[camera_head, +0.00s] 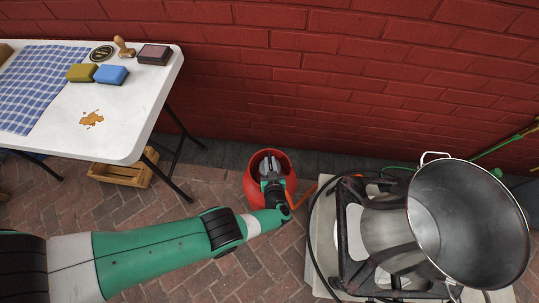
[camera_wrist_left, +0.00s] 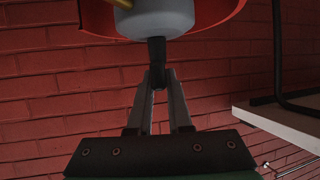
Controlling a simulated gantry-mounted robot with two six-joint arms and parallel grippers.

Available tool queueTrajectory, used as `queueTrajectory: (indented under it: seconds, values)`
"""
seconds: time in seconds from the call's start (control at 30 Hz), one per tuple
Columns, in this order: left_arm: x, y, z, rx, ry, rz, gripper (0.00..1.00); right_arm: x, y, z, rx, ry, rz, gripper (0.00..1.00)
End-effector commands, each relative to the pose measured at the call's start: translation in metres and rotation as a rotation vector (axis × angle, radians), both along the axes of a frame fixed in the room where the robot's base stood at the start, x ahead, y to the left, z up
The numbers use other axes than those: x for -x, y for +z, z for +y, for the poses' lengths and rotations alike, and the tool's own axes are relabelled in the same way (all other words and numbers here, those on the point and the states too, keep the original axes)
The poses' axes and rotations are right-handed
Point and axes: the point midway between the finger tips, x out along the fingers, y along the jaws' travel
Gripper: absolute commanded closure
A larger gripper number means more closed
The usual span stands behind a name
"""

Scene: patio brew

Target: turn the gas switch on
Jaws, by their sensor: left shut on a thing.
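The red gas bottle (camera_head: 287,160) stands on the brick paving close to the wall, between the white table and the burner. My left gripper (camera_head: 270,168) is above it, reaching in from the lower left and hiding part of its top. In the left wrist view, a rounded grey regulator (camera_wrist_left: 155,20) sits within the bottle's red rim (camera_wrist_left: 215,12). A black switch (camera_wrist_left: 157,52) sticks out from the regulator, and my left gripper (camera_wrist_left: 158,80) is closed around its end. I cannot tell the switch's setting. My right gripper is not in view.
A metal pot (camera_head: 465,225) stands tilted in view on the black burner frame (camera_head: 345,235), right of the bottle. An orange hose (camera_head: 303,195) runs between bottle and burner. The white table (camera_head: 125,120) holds sponges and a cloth. A wooden crate (camera_head: 122,174) sits beneath it.

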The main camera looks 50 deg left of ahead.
Motion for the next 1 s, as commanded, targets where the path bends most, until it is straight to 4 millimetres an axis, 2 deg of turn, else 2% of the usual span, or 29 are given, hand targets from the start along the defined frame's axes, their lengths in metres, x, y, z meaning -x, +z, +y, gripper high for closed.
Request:
queueTrajectory:
  seconds: [0.03, 0.1, 0.4, 0.97, 1.0]
  values:
    - [-0.004, -0.004, -0.002, -0.002, 0.033, -0.010, 1.00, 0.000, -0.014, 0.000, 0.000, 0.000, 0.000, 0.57]
    - [-0.004, -0.004, -0.001, -0.002, 0.084, -0.009, 1.00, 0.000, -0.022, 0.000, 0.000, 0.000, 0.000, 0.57]
    - [-0.004, 0.000, -0.001, -0.003, 0.223, -0.007, 1.00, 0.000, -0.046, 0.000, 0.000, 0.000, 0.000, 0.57]
    - [-0.003, 0.003, -0.001, -0.004, 0.260, -0.004, 1.00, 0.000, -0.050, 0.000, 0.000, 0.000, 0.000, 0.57]
    - [-0.003, 0.003, -0.001, -0.004, 0.260, -0.004, 0.81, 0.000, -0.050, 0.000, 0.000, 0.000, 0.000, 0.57]
